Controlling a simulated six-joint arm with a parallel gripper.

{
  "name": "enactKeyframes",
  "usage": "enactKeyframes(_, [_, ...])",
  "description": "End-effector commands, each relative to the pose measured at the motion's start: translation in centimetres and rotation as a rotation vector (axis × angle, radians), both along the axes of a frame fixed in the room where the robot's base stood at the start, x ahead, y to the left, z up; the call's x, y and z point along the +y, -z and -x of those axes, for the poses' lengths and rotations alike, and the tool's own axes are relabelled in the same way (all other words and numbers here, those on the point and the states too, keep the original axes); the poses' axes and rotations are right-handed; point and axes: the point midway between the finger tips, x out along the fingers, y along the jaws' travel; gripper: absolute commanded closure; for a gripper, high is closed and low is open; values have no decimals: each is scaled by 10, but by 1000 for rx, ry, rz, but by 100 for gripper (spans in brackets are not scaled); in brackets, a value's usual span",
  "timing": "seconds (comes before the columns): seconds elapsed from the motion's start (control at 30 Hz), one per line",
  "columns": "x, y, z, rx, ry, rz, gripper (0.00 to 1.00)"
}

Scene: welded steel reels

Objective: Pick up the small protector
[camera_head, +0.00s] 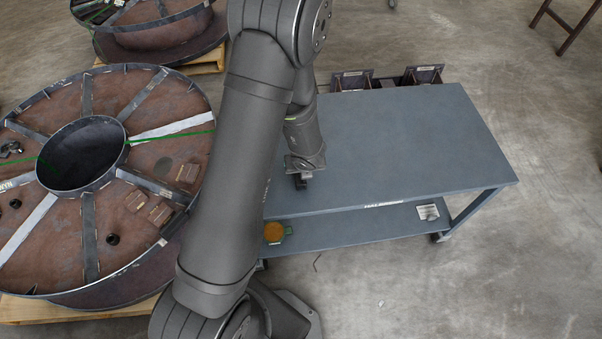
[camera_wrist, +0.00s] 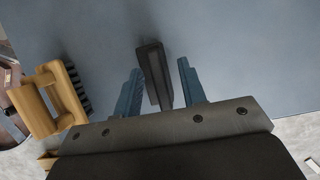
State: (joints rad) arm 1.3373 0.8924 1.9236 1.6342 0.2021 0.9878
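A small dark block with a paler grey strip on one face, which I take to be the small protector (camera_wrist: 152,62), stands on the grey-blue table (camera_head: 410,140) in the wrist view. My gripper (camera_wrist: 159,67) is open, with one blue-grey finger on each side of the block. A gap shows between the block and the right finger; whether the left finger touches it I cannot tell. In the head view my gripper (camera_head: 300,182) is low over the table's front left part, and I cannot make out the block there.
A wooden-handled brush (camera_wrist: 45,100) with dark bristles lies close left of the gripper in the wrist view. The table's right side is clear. An orange round thing (camera_head: 274,232) sits on the lower shelf. A large steel reel (camera_head: 90,267) stands at left.

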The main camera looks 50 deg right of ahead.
Motion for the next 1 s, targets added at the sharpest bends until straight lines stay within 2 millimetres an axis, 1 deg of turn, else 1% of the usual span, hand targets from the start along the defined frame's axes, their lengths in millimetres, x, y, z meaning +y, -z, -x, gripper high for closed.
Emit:
enactKeyframes(0.23, [0, 1, 0, 0, 1, 0, 62])
enactKeyframes(0.27, [0, 1, 0, 0, 1, 0, 66])
enactKeyframes(0.3, [0, 1, 0, 0, 1, 0, 74])
enactKeyframes(0.43, [0, 1, 0, 0, 1, 0, 100])
enactKeyframes(0.8, [0, 0, 0, 0, 0, 0, 100])
enactKeyframes(1.0, [0, -5, 0, 0, -1, 1, 100])
